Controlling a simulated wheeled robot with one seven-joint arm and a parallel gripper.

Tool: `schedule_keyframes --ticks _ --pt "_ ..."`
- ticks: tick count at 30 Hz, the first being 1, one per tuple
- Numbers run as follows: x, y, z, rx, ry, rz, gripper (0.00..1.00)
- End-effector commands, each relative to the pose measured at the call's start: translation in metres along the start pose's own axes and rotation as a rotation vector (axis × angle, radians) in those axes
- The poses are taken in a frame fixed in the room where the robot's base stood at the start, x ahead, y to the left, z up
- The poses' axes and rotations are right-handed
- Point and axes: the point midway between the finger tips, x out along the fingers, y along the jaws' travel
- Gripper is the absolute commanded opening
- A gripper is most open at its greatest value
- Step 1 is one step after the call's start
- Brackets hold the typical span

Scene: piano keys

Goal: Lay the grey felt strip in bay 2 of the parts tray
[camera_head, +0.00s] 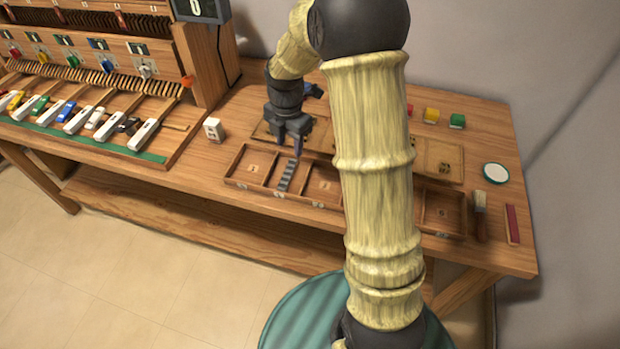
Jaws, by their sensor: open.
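The parts tray (262,191) is a long, shallow wooden tray with several bays along the front of the bench. The labels on the tray front are too small to read. My gripper (297,151) points down just above the strip's far end. It is open, and I see nothing held between its fingers. My arm hides the middle of the tray.
A wooden case (440,152) lies behind the tray. A white block (213,129) sits left of it. Yellow (431,115) and green (457,121) blocks, a round white-topped tin (495,173), a brush (480,215) and a red strip (512,224) are at right. A keyboard (104,122) stands left.

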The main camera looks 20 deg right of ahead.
Motion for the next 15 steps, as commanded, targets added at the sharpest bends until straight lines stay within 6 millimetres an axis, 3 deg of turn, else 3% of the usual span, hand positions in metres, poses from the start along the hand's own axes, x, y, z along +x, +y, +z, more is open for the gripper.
schedule_keyframes --ticks 15 --pt "-0.03 -0.08 -0.048 1.121 -0.002 0.111 0.44"
